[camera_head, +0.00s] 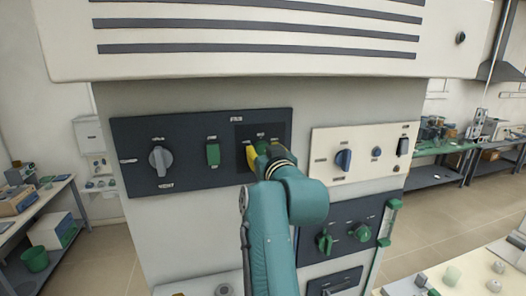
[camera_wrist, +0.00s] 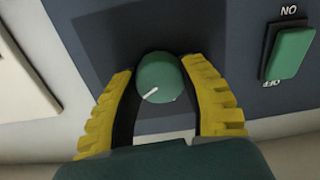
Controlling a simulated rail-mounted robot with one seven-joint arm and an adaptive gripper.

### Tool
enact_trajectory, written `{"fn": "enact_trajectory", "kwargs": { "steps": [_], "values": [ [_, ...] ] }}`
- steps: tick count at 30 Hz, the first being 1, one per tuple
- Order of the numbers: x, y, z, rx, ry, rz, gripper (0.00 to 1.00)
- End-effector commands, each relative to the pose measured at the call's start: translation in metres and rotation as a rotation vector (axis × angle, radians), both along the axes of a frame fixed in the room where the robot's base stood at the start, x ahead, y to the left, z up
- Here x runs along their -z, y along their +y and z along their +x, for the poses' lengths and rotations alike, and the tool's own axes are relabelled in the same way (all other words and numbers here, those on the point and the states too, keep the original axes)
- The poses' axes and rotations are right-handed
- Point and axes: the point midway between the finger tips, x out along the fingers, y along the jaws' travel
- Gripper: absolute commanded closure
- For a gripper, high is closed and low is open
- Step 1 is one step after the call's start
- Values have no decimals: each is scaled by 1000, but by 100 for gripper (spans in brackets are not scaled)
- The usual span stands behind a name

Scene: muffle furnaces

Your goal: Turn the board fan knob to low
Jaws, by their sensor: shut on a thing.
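The board fan knob (camera_wrist: 157,80) is round and green, on a dark square plate (camera_wrist: 100,25). A white pointer mark shows on its lower part in the wrist view, slanting down to the left. My gripper (camera_wrist: 158,68) has yellow ridged fingers, one on each side of the knob, shut on it. In the head view, my gripper (camera_head: 260,152) is at the right part of the dark upper-left panel (camera_head: 135,140), and it hides the knob there. The labels around the knob are too small to read.
On the same panel are a green rocker switch (camera_head: 213,154), marked at both ends in the wrist view (camera_wrist: 288,54), and a grey knob (camera_head: 159,160). A cream panel (camera_head: 325,172) with a blue knob (camera_head: 344,160) is to the right. A lower dark panel has green knobs (camera_head: 325,243).

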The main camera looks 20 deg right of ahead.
Motion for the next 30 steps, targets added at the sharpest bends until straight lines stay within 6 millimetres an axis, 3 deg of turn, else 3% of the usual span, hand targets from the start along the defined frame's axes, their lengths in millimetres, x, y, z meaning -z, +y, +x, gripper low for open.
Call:
{"fn": "enact_trajectory", "kwargs": {
  "steps": [14, 30],
  "values": [
    [-2, 0, 0, 0, 4, -65, 93],
    [-2, 1, 0, -1, 49, -504, 93]
  ]
}}
